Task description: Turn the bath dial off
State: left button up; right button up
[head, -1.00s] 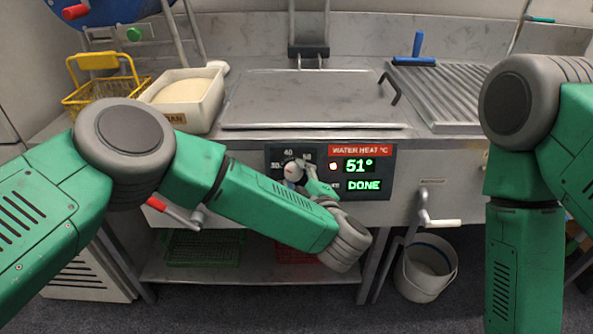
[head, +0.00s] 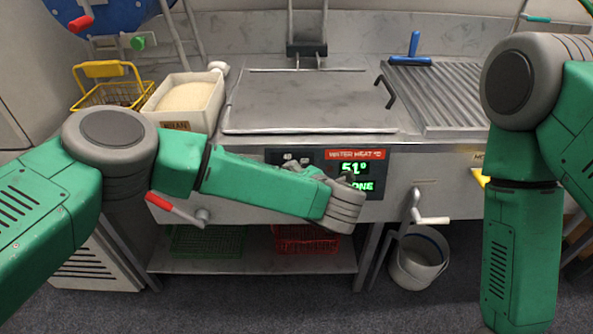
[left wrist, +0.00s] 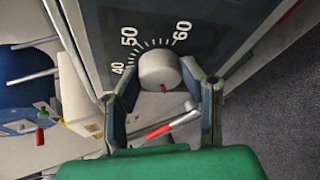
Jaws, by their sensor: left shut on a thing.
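The bath dial (left wrist: 160,68) is a round light grey knob with a small red mark, on a dark panel with a scale showing 40, 50 and 60. My left gripper (left wrist: 163,80) has its two fingers on either side of the knob and is shut on it. The red mark faces the gripper side, away from the numbers. In the head view, my left forearm and wrist hide the dial. The control panel (head: 378,168) shows 51° and a partly covered green word ending in "ONE". My right gripper is out of view; only its arm shows.
A steel bath lid (head: 300,103) lies above the panel, with a ridged drain board (head: 450,95) to its right. A white tub (head: 213,103) and yellow basket (head: 82,103) stand at left. White-handled (head: 432,220) and red-handled (head: 170,207) levers stick out in front.

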pick_arm(q)
jog(key=n+p, duration=0.1)
jog(key=n+g+h, duration=0.1)
jog(key=n, duration=0.1)
jog(key=shift+a+f+p, duration=0.15)
jog(key=shift+a+p, duration=0.05)
jog(key=shift+p, duration=0.2)
jog(key=shift+s+f+n, duration=0.15)
jog(key=shift+n, duration=0.15)
jog(key=o, duration=1.1)
jog(key=shift+h, duration=0.3)
jog(key=shift+o, duration=0.2)
jog(key=shift+r, duration=0.25)
jog(key=v, duration=1.1)
jog(key=shift+s+d, duration=0.15)
jog(key=shift+s, duration=0.15)
